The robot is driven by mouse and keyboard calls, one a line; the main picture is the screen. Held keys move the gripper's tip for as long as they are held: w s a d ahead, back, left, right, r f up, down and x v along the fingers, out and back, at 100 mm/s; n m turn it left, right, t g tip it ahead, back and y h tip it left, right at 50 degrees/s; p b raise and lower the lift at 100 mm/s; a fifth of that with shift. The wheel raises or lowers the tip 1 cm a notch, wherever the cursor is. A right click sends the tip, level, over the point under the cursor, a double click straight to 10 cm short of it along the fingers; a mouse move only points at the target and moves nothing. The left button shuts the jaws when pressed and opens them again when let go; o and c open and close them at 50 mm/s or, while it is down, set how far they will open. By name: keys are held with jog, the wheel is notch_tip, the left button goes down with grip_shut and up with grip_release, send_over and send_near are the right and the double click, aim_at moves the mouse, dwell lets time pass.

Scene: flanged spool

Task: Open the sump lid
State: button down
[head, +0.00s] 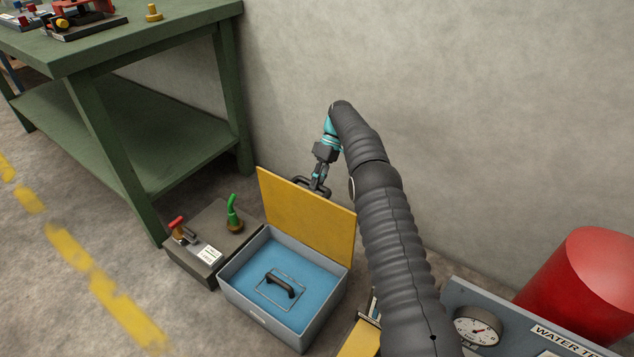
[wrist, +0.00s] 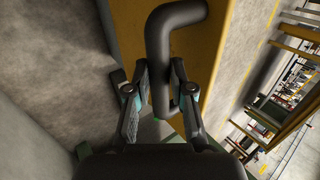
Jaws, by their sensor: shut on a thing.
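The sump lid (head: 305,215) is a yellow panel standing upright along the back edge of the grey sump box (head: 317,327). In the wrist view the lid (wrist: 224,45) shows as a yellow surface with its dark bar handle (wrist: 160,50). My gripper (head: 318,186) is behind the lid's top edge, on the wall side. In the wrist view my gripper (wrist: 160,92) has its fingers on either side of the handle and is shut on it. The box is open, with blue inside and a black handle (head: 280,285) on a square plate there.
A grey unit with a red lever (head: 176,223) and a green handle (head: 232,207) stands left of the box. A green workbench (head: 130,130) is further left. A red tank (head: 585,290) and a gauge panel (head: 478,328) are at right. The wall (head: 450,120) is close behind.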

jog(key=shift+s+f, duration=0.15)
jog(key=shift+f, duration=0.4)
jog(key=c, duration=1)
grip_release()
jog(key=shift+a, duration=0.1)
jog(key=shift+r, duration=5.15)
jog(key=s+d+r+m+t, duration=0.2)
jog(key=r, duration=0.6)
jog(key=s+d+r+m+t, duration=0.1)
jog(key=s+d+r, duration=0.15)
jog(key=r, duration=0.55)
jog(key=s+d+r+m+t+h, duration=0.1)
jog(key=s+d+r+m+t, duration=0.3)
jog(key=s+r, duration=0.55)
jog(key=s+d+m+t+h, duration=0.1)
jog(key=s+d, duration=0.2)
jog(key=s, duration=0.6)
jog(key=s+d+m+t+h, duration=0.1)
jog(key=s+d, duration=0.2)
jog(key=s, duration=0.5)
jog(key=s+d+f+m+t, duration=0.2)
jog(key=s+f, duration=0.5)
jog(key=s, duration=0.6)
jog(key=shift+d+h, duration=0.4)
jog(key=shift+d, duration=0.15)
